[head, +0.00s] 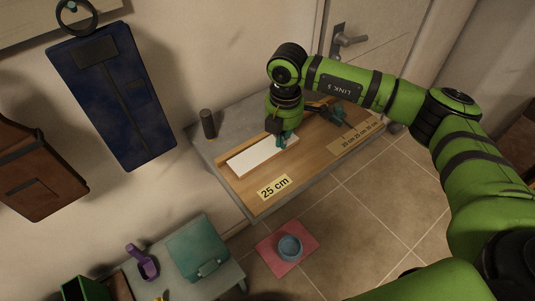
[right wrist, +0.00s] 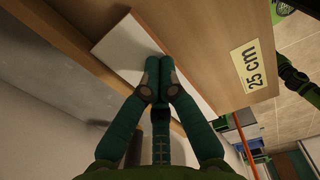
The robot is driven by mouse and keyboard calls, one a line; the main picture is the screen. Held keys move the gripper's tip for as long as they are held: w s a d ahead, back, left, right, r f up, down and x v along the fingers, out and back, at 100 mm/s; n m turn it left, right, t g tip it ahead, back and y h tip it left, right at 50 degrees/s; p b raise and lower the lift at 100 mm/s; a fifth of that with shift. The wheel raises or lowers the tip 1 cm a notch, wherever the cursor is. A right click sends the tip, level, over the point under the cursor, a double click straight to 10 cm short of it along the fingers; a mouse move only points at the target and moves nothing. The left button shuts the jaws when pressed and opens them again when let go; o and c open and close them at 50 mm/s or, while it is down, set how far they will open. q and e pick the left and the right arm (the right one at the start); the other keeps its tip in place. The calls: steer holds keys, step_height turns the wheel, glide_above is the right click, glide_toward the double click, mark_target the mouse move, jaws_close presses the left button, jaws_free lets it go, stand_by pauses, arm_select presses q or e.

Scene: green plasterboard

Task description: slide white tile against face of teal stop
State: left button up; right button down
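The white tile (head: 258,158) lies flat on the wooden board (head: 240,190), along its back edge. In the right wrist view the tile (right wrist: 122,48) is partly covered by my fingers. My right gripper (head: 284,142) is at the tile's right end in the head view. Its teal fingers (right wrist: 158,62) are together, with their tips over or on the tile; I cannot tell if they touch. A dark, teal-grey piece (head: 334,113) on the board's right part may be the teal stop; its face is not clear. My left gripper is not in view.
A "25 cm" label (head: 274,187) is on the board's front left, and another label (head: 356,136) is at the right. A dark cylinder (head: 208,124) stands behind the board's left end. The board's middle front is clear.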

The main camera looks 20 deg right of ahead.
steer(key=shift+s+f, duration=0.15)
steer(key=shift+f, duration=0.4)
steer(key=shift+d, duration=0.25)
steer(key=c, duration=1.4)
jaws_free()
steer(key=shift+o, duration=0.2)
steer(key=shift+w, duration=0.2)
steer(key=shift+d+f+m, duration=0.1)
steer(key=shift+d+m, duration=0.1)
steer(key=shift+m, duration=0.1)
step_height(320, 180, up, 13)
steer(key=shift+w+a, duration=0.15)
steer(key=shift+a, duration=0.25)
